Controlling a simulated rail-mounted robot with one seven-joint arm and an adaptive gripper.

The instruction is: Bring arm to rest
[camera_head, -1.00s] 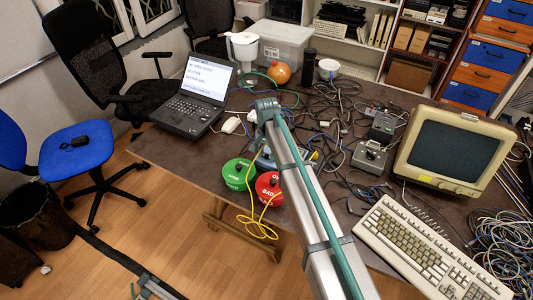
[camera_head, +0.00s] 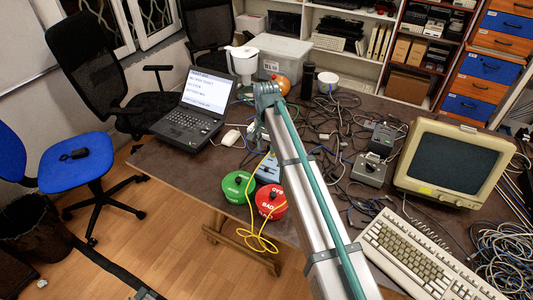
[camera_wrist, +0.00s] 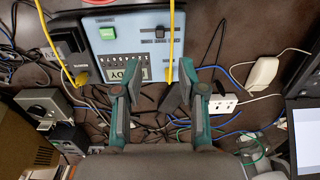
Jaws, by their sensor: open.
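My gripper (camera_wrist: 160,78) shows in the wrist view with its two green-grey fingers apart and nothing between them. It is above the cluttered table, with the fingers pointing toward the lower edge of a light blue box (camera_wrist: 135,42). The box has a green button (camera_wrist: 108,33), a dark switch and a row of small controls. Whether the fingers touch it is unclear, though they appear apart from it. In the head view my arm rises from the bottom edge to a grey joint near the middle; the gripper is hidden there, and the blue box (camera_head: 267,170) shows partly.
A green round container (camera_head: 238,187) and a red one (camera_head: 270,204) stand at the table's front edge with a yellow cable (camera_head: 257,241) hanging over. A laptop (camera_head: 190,120), a monitor (camera_head: 455,160), a keyboard (camera_head: 420,250) and tangled cables crowd the table (camera_head: 170,165).

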